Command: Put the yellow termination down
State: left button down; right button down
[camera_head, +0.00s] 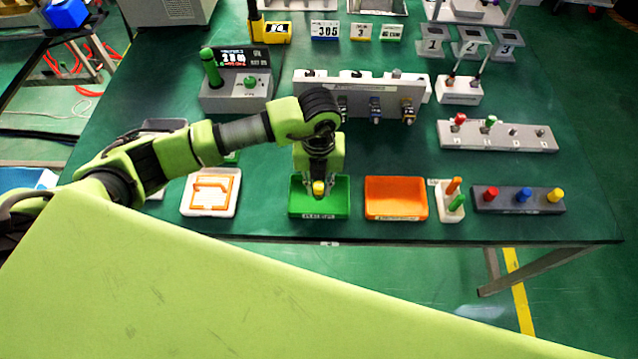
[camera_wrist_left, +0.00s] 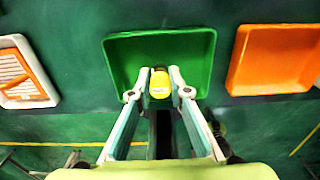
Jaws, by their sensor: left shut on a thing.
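The yellow termination (camera_head: 319,187) is held in my left gripper (camera_head: 319,186), over the green tray (camera_head: 341,206). In the left wrist view the yellow termination (camera_wrist_left: 160,84) sits between the two fingertips of my left gripper (camera_wrist_left: 160,88), which are shut on it. The green tray (camera_wrist_left: 200,72) lies behind and around it in that view, and its visible floor is bare. Whether the termination touches the tray floor cannot be told. My right gripper is not in view.
An orange tray (camera_head: 396,198) stands right of the green tray, and a white tray with an orange outline (camera_head: 211,192) stands left. A small holder (camera_head: 449,202) and a dark rack with coloured knobs (camera_head: 518,200) stand further right. The table's front edge is close.

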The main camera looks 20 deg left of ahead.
pick_arm(q)
jog(key=shift+f, duration=0.6)
jog(key=shift+w, duration=0.1)
jog(key=shift+f, duration=0.1)
jog(key=shift+f, duration=0.15)
jog(key=shift+s+f+b, duration=0.3)
jog(key=shift+f+b, duration=0.15)
jog(key=shift+b, duration=0.1)
jog(key=c, duration=2.2)
grip_release()
jog(key=o, duration=0.3)
jog(key=shift+f, duration=0.1)
jog(key=shift+w, duration=0.25)
